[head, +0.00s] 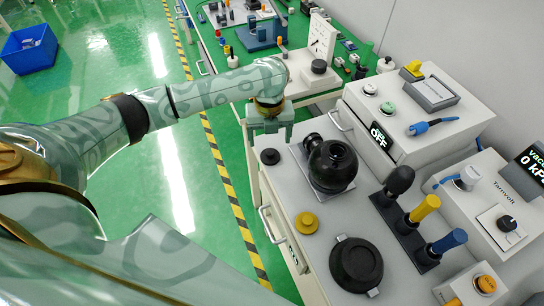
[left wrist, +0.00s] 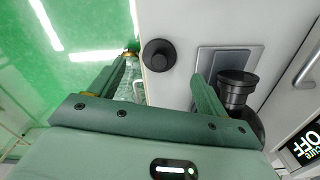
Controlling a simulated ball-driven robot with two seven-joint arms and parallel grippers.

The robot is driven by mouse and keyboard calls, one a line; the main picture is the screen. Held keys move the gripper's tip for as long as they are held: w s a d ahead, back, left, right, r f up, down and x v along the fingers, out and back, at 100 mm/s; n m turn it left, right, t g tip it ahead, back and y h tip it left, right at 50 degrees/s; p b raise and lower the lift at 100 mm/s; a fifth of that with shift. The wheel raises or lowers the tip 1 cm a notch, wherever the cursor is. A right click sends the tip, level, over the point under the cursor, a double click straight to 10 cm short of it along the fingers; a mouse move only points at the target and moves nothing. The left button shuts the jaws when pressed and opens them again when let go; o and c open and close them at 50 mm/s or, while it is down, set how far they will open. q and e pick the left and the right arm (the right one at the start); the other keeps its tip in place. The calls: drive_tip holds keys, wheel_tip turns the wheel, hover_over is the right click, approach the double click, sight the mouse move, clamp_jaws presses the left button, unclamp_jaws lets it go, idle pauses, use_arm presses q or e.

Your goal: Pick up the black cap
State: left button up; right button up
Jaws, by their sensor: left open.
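A small round black cap (head: 270,156) lies near the left edge of the light grey bench top (head: 290,190). In the left wrist view the black cap (left wrist: 158,55) shows beyond and between the two fingers, with a raised knob in its middle. My left gripper (head: 269,130) is open and empty, just behind the cap in the head view and apart from it. In the left wrist view its green fingers (left wrist: 165,80) stand wide on either side, the left one past the bench edge. My right gripper is not in view.
A black ball-shaped vessel (head: 332,165) on a grey plate stands right of the cap, close to the right finger in the wrist view. A yellow cap (head: 307,222), a large black lid (head: 357,264) and a tool rack (head: 415,240) lie farther front. Instrument boxes line the right.

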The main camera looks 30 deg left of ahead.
sight(270, 151)
use_arm(q)
wheel_tip(270, 151, down, 6)
drive_tip(key=b, duration=0.3)
drive_tip(key=shift+r, duration=0.1)
drive_tip(key=shift+s, duration=0.1)
drive_tip(key=c, duration=1)
